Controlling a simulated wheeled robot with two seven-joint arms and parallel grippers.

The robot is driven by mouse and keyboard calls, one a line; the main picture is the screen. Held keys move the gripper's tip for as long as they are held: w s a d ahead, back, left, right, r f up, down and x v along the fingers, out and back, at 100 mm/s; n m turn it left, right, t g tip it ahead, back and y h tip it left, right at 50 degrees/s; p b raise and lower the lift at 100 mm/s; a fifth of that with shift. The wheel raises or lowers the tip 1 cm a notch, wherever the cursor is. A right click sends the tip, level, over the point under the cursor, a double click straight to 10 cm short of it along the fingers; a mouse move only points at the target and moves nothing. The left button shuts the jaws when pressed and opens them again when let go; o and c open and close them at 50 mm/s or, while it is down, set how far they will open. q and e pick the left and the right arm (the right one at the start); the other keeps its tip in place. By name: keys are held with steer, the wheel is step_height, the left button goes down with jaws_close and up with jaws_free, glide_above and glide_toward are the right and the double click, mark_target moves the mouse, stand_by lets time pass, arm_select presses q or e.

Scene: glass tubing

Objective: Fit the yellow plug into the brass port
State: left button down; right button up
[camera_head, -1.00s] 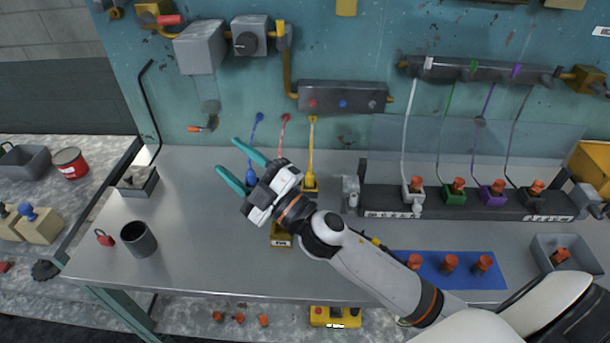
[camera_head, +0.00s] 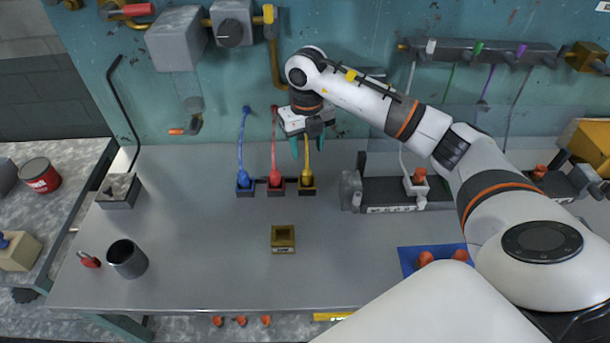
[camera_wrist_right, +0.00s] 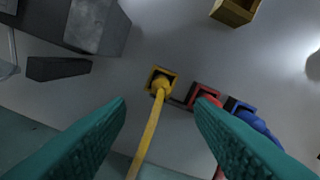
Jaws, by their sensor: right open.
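The yellow plug (camera_head: 306,177) stands in a small yellow holder on the bench, at the right end of a row of three, with its yellow cord rising behind it. In the right wrist view the yellow plug (camera_wrist_right: 161,84) sits ahead, between the two fingers and apart from them. My right gripper (camera_head: 308,150) points down above and behind the yellow plug; its teal fingers (camera_wrist_right: 160,118) are open and empty. The brass port (camera_head: 284,237) is a square brass block with a dark opening, nearer the bench front; its edge also shows in the right wrist view (camera_wrist_right: 235,10). My left gripper is out of view.
The red plug (camera_head: 276,182) and blue plug (camera_head: 243,180) stand left of the yellow one. A grey metal block (camera_head: 351,190) stands close to its right. A dark cup (camera_head: 127,259) is at the front left. The bench around the brass port is clear.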

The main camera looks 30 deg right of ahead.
mark_target(307, 168)
step_height(307, 168, down, 5)
steer(key=shift+r+p, duration=0.1)
steer(key=shift+p, duration=0.45)
steer(key=f+p, duration=0.1)
steer(key=f, duration=0.1)
steer(key=f+p, duration=0.1)
steer(key=f, duration=0.2)
steer(key=shift+s, duration=0.2)
steer(key=shift+w+f, duration=0.1)
steer(key=shift+f, duration=0.1)
jaws_close()
